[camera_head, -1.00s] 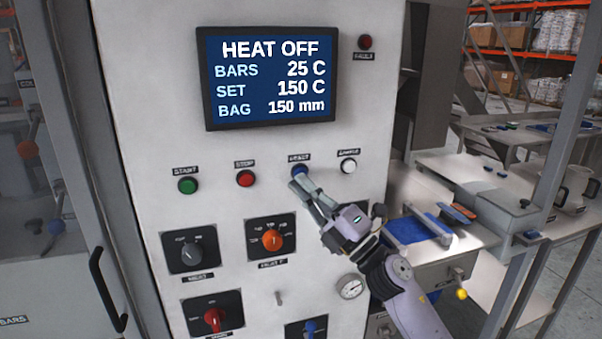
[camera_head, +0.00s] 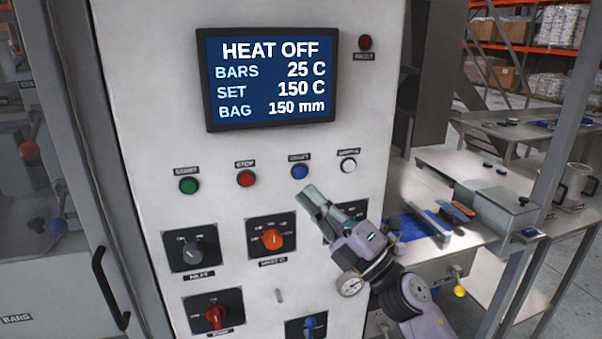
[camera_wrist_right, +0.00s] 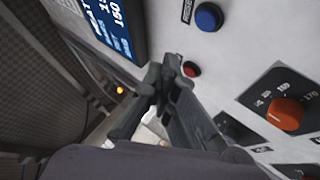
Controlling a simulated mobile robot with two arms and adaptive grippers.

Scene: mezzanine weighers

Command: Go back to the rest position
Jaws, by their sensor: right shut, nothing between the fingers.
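My right gripper (camera_head: 311,193) is shut and empty. In the head view it stands in front of the control panel (camera_head: 150,80), below the blue button (camera_head: 300,171) and apart from it. Its arm comes from the lower right. In the right wrist view the shut fingers (camera_wrist_right: 168,75) point toward the panel, with the blue button (camera_wrist_right: 208,17), a red button (camera_wrist_right: 191,69) and the orange knob (camera_wrist_right: 286,113) around them. My left gripper is not in view.
The screen (camera_head: 268,78) reads HEAT OFF, 25 C, set 150 C. Green (camera_head: 189,186), red (camera_head: 246,179) and white (camera_head: 348,165) buttons and several knobs stick out of the panel. A black door handle (camera_head: 108,288) is at left. A metal bench (camera_head: 440,165) stands at right.

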